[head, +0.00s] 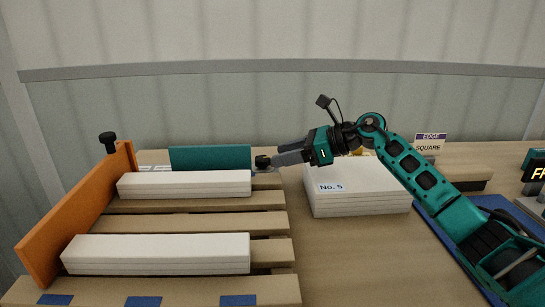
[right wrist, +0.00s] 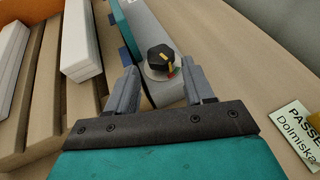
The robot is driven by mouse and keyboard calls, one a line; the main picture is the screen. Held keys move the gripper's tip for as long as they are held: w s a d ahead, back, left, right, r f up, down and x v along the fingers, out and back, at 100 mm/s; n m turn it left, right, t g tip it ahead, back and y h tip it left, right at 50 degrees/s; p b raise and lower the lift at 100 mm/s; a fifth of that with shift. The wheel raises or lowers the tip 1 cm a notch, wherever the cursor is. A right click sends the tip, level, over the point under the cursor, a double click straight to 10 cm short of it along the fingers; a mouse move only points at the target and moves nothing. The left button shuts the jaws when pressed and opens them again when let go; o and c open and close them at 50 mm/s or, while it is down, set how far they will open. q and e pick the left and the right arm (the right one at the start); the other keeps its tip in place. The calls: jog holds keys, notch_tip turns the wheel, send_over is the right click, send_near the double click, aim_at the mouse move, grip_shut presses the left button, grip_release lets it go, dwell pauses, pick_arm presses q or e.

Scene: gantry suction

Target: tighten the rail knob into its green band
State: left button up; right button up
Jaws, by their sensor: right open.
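The rail knob (right wrist: 160,57) is black and faceted, on a round grey base at the end of a grey and teal rail (right wrist: 139,32). Beside its lower right edge are small yellow, green and red marks; I cannot tell exactly where its pointer stands against the green band. In the head view the knob (head: 262,161) is a small dark shape at the right end of the teal rail (head: 210,158). My right gripper (right wrist: 160,68) is open, its fingers on either side of the knob's near side, with no clear contact. My left gripper is out of view.
A wooden pallet (head: 215,223) carries white stacks (head: 155,253) beside an orange fence (head: 75,215) with another black knob (head: 108,139). A white stack labelled No. 5 (head: 360,190) stands below my right arm. Signs (head: 430,143) stand at the right.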

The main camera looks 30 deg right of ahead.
aim_at(268, 158)
jog(key=shift+x, duration=1.85)
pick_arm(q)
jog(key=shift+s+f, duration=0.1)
pick_arm(e)
jog(key=shift+c, duration=0.4)
